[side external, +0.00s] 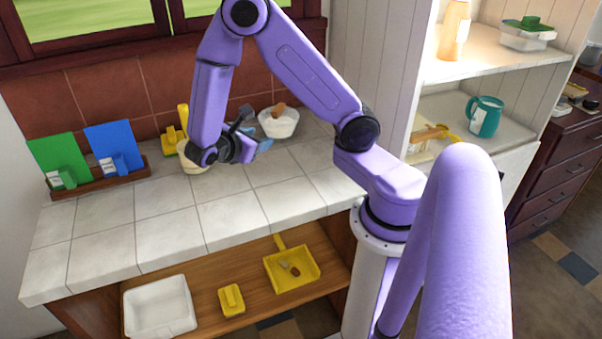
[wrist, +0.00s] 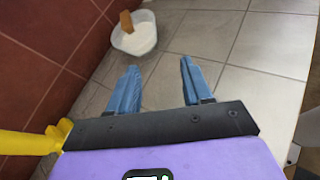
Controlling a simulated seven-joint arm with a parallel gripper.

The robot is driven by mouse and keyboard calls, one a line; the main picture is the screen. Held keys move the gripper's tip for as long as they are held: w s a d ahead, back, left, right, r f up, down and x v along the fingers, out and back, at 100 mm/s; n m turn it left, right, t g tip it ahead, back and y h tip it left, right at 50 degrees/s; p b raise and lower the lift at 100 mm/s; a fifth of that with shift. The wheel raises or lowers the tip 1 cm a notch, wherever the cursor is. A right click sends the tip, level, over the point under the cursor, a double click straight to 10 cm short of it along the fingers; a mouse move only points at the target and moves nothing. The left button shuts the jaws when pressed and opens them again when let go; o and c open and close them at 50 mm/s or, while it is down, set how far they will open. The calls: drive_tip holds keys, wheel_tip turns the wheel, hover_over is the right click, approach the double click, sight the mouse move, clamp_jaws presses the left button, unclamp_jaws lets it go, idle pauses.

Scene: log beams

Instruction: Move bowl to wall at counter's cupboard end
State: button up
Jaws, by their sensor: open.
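A white bowl (side external: 278,124) stands on the tiled counter near the back wall, toward the cupboard end. It holds a white substance, with a brown piece sticking up at its rim. It also shows at the top of the wrist view (wrist: 136,40). My gripper (side external: 263,146) is just left of the bowl and nearer the front, low over the counter. In the wrist view its two blue fingers (wrist: 158,66) are apart, with only bare tile between them. The gripper does not touch the bowl.
The red-tiled wall (side external: 105,95) runs behind the counter (side external: 150,225). A cream pot (side external: 193,167) and a yellow tool (side external: 170,140) are near my wrist. A wooden rack (side external: 100,180) with green and blue boards stands left. The cupboard (side external: 370,75) closes the right end.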

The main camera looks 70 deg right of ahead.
drive_tip(key=s+a+r+y, duration=0.2)
drive_tip(key=s+a+y, duration=0.5)
drive_tip(key=s+a, duration=0.1)
drive_tip(key=s+a+r+m+t+y, duration=0.1)
drive_tip(key=s+a+r+y, duration=0.2)
drive_tip(key=s+a+y, duration=0.3)
drive_tip(key=s+a, duration=0.2)
drive_tip(key=s, duration=0.3)
drive_tip(key=shift+r+m+y, duration=0.3)
drive_tip(key=shift+r+y, duration=0.05)
drive_tip(key=shift+y, duration=0.05)
drive_tip(key=shift+w, duration=0.1)
